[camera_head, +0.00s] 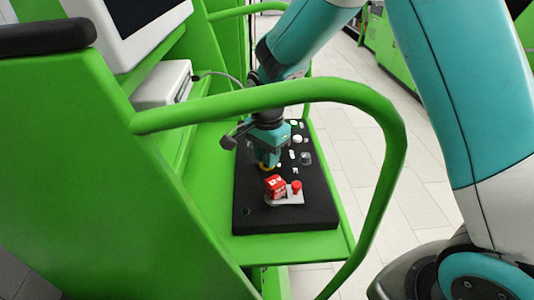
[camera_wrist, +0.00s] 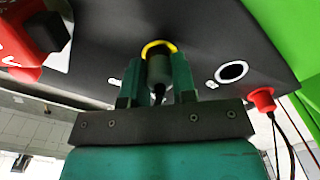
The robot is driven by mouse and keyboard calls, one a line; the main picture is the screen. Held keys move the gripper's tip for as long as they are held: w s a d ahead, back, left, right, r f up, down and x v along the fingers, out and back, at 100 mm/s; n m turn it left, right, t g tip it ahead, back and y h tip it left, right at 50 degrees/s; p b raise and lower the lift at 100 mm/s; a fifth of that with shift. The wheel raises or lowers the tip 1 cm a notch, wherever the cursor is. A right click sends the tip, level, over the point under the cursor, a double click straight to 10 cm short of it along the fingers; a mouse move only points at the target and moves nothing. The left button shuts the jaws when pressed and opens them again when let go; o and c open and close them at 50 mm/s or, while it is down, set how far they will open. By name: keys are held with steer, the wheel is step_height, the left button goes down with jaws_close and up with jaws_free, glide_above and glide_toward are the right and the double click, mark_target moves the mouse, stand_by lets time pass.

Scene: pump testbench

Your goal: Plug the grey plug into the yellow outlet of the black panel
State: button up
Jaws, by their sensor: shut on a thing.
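The grey plug (camera_wrist: 159,72) is between the two teal fingers of my gripper (camera_wrist: 157,82), which is shut on it. The plug's front end is at the yellow outlet (camera_wrist: 157,44), whose yellow ring shows around its far side. I cannot tell how deep the plug sits in the outlet. The black panel (camera_wrist: 200,28) fills the upper part of the wrist view. In the head view my gripper (camera_head: 268,158) points down at the black panel (camera_head: 285,220), and a bit of the yellow outlet (camera_head: 266,168) shows below it. The plug is not clearly visible there.
A white-ringed outlet (camera_wrist: 232,72) and a red plug (camera_wrist: 262,98) with a dark cable are right of my gripper in the wrist view. A red box (camera_head: 275,185) and red button (camera_head: 296,187) stand close in front. A green rail (camera_head: 270,98) crosses before my arm.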

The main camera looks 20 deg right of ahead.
steer(key=shift+f+b, duration=0.3)
steer(key=shift+f, duration=0.2)
steer(key=o, duration=1.3)
steer(key=shift+c, duration=0.2)
steer(key=shift+r, duration=0.15)
steer(key=shift+r+p, duration=3.4)
steer(key=shift+r, duration=0.5)
